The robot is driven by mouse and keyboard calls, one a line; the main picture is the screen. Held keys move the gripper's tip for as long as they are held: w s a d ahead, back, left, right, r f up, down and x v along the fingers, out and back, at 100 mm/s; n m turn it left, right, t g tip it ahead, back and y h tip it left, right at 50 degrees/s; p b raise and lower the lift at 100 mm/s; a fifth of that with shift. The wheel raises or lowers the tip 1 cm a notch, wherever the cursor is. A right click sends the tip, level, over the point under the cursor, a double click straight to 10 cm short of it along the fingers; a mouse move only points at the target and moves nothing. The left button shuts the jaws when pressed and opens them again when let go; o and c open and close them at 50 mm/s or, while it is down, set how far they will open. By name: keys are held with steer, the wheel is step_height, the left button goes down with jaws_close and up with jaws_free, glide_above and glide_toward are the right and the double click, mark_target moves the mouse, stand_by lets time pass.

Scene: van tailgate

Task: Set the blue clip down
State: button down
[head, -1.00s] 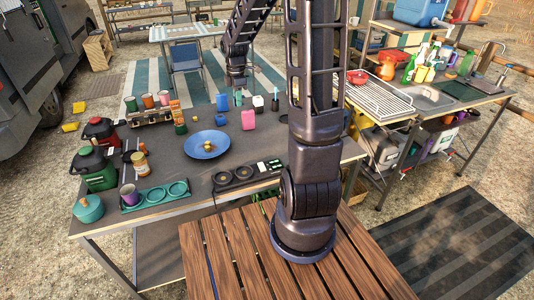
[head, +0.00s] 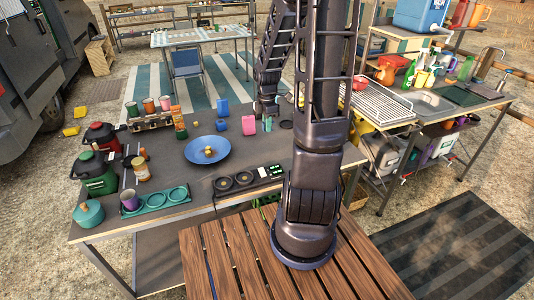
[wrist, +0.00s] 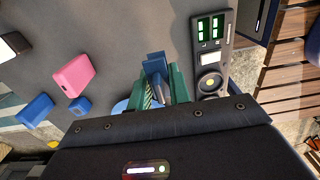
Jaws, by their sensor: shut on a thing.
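The blue clip (wrist: 155,64) is between the green fingertips of my gripper (wrist: 163,86) in the wrist view, its end standing out past them. My gripper is shut on it. In the head view my gripper (head: 267,124) points down low over the dark table (head: 180,220), just right of the pink box (head: 248,125). The clip is too small and covered there to make out. I cannot tell whether it touches the table top.
The pink box (wrist: 74,74) and blue pieces (wrist: 36,111) lie to the left in the wrist view. A panel with knobs and green displays (wrist: 210,55) lies close on the right. A blue plate (head: 209,160) with yellow items stands left of my gripper in the head view.

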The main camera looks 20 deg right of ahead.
mark_target(267, 158)
step_height(267, 158, down, 14)
steer(key=shift+f, duration=0.2)
stand_by(0.6)
steer(key=shift+f, duration=0.1)
steer(key=c, duration=1.3)
jaws_free()
